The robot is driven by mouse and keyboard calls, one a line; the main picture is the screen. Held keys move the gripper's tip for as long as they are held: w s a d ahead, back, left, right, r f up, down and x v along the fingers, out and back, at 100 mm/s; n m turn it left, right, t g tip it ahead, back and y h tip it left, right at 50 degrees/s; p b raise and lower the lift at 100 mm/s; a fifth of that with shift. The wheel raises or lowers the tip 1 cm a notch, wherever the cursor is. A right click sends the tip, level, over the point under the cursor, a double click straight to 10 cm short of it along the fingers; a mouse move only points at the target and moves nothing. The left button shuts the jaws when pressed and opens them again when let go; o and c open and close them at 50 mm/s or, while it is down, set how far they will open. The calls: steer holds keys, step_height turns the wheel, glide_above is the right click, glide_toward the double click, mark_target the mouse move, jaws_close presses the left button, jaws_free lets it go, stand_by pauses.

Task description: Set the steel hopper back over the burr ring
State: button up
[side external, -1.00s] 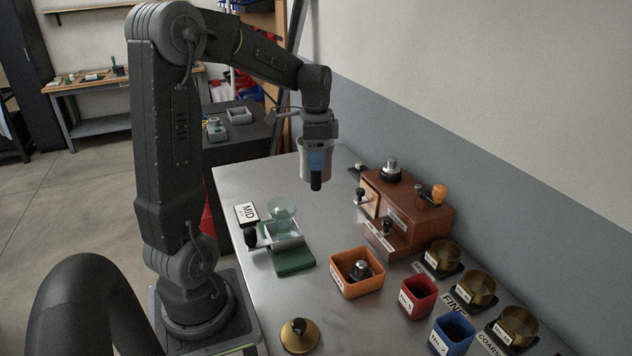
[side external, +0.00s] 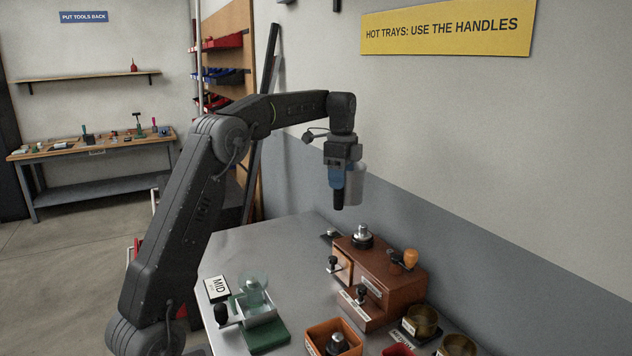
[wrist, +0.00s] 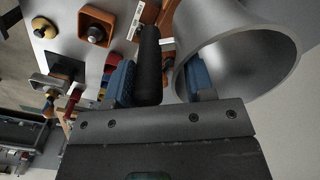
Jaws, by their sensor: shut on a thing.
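The steel hopper (side external: 355,185) is a grey metal cup held in the air beside my gripper (side external: 338,186). In the wrist view the hopper (wrist: 235,55) fills the upper right, with its wide round rim toward the camera. Its black handle (wrist: 149,65) lies between the blue fingers of my gripper (wrist: 160,82), which is shut on it. The brown wooden grinder (side external: 385,283) stands on the table below and slightly right of my gripper. On its top sits a steel piece with a dark round base, apparently the burr ring (side external: 362,238). The hopper is well above and apart from it.
An orange knob (side external: 411,259) rises from the grinder's top. An orange bin (side external: 318,331) and brass cups (side external: 421,318) stand in front. A green-based scale (side external: 265,333) and a MID card (side external: 216,287) are at left. The wall runs close behind the grinder.

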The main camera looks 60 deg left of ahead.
mark_target(356, 196)
steer(key=shift+m, duration=0.9)
steer(key=w, duration=0.2)
steer(key=w+f, duration=0.1)
steer(key=w, duration=0.1)
steer(key=shift+d, duration=0.3)
steer(key=shift+w+f, duration=0.2)
steer(key=shift+f, duration=2.3)
steer(key=shift+s, duration=0.1)
steer(key=shift+f, duration=2.85)
steer(key=shift+f, duration=1.15)
steer(key=o, duration=1.1)
